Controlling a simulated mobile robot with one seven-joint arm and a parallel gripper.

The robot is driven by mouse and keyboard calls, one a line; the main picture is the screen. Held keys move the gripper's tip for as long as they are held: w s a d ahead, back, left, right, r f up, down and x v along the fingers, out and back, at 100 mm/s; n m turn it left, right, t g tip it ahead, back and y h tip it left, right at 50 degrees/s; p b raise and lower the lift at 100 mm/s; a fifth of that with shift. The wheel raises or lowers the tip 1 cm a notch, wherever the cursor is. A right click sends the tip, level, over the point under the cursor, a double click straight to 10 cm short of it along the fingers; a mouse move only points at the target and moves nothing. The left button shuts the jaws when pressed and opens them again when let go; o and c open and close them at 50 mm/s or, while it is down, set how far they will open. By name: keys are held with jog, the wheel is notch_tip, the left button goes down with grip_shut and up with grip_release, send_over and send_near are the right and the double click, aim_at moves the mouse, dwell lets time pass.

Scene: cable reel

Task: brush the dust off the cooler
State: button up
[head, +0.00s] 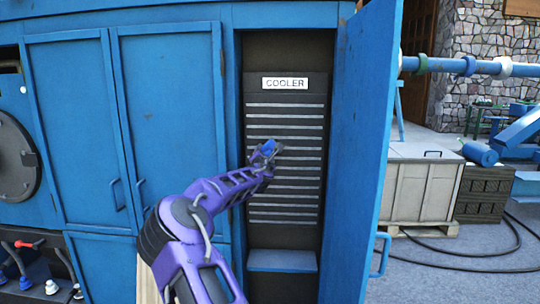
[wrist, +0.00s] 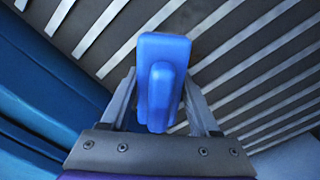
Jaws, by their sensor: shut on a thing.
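The cooler (head: 300,192) is a dark panel with pale horizontal slats and a white COOLER label, set inside an open blue cabinet. Its slats (wrist: 235,75) fill most of the wrist view, running diagonally. My gripper (head: 268,152) is in front of the middle-left part of the slats. It is shut on a blue brush (wrist: 160,75), seen from its handle side between the two fingers. The brush's bristles are hidden, and I cannot tell whether it touches the slats. No dust can be made out clearly at this size.
The blue cabinet door (head: 362,150) stands open at the right of the cooler. A blue ledge (head: 282,261) sits below the slats. Closed blue doors (head: 170,120) are on the left. A pale crate (head: 425,185) and black cables lie farther right on the floor.

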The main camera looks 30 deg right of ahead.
jog(key=shift+w+a+r, duration=0.1)
jog(key=shift+w+a, duration=0.5)
jog(key=shift+a, duration=0.2)
jog(key=shift+a, duration=0.15)
jog(key=shift+v, duration=2.85)
jog(key=shift+s, duration=0.1)
jog(key=v, duration=0.2)
jog(key=shift+s+a, duration=0.1)
jog(key=shift+s, duration=0.3)
